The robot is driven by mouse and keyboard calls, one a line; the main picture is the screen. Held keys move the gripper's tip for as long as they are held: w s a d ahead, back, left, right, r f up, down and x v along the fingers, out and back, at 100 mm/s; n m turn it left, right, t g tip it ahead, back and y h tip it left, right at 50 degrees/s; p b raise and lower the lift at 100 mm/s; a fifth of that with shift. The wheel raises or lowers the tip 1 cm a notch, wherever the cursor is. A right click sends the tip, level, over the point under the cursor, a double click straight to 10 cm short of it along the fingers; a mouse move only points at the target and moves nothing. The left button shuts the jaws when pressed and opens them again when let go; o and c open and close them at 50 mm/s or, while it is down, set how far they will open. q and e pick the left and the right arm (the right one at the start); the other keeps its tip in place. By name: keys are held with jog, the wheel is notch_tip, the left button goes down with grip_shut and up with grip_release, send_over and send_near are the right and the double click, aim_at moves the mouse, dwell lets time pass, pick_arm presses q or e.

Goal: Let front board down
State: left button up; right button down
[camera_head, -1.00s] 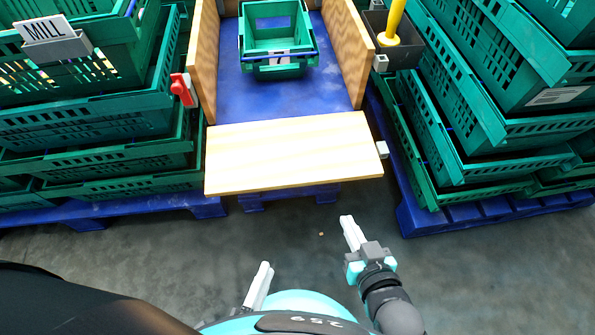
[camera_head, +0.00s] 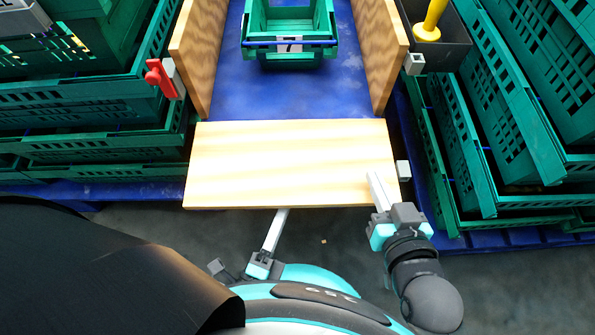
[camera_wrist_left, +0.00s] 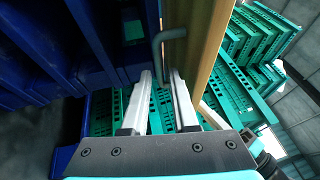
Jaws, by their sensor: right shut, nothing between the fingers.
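The front board (camera_head: 285,160) is a pale wooden panel across the front of the blue platform, its broad face toward the head camera; its exact tilt is hard to tell. My left gripper (camera_head: 282,212) is at the board's near edge, left of its right half. In the left wrist view its fingers (camera_wrist_left: 160,80) are apart, with a grey bent metal bar (camera_wrist_left: 158,45) at or just beyond the tips. A wooden edge (camera_wrist_left: 212,40), likely the board, rises beside them. My right gripper (camera_head: 374,177) is shut and empty, its tips overlapping the board's lower right corner.
Wooden side boards (camera_head: 205,55) (camera_head: 380,50) flank the blue platform (camera_head: 290,95), which bears a green crate (camera_head: 290,50). A red clamp (camera_head: 158,78) is at left. Stacks of green crates (camera_head: 90,100) (camera_head: 480,150) stand on both sides.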

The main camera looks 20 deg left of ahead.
aim_at(297, 177)
pick_arm(q)
jog(key=x, duration=0.8)
jog(key=shift+w, duration=0.35)
grip_shut()
dwell(1.0)
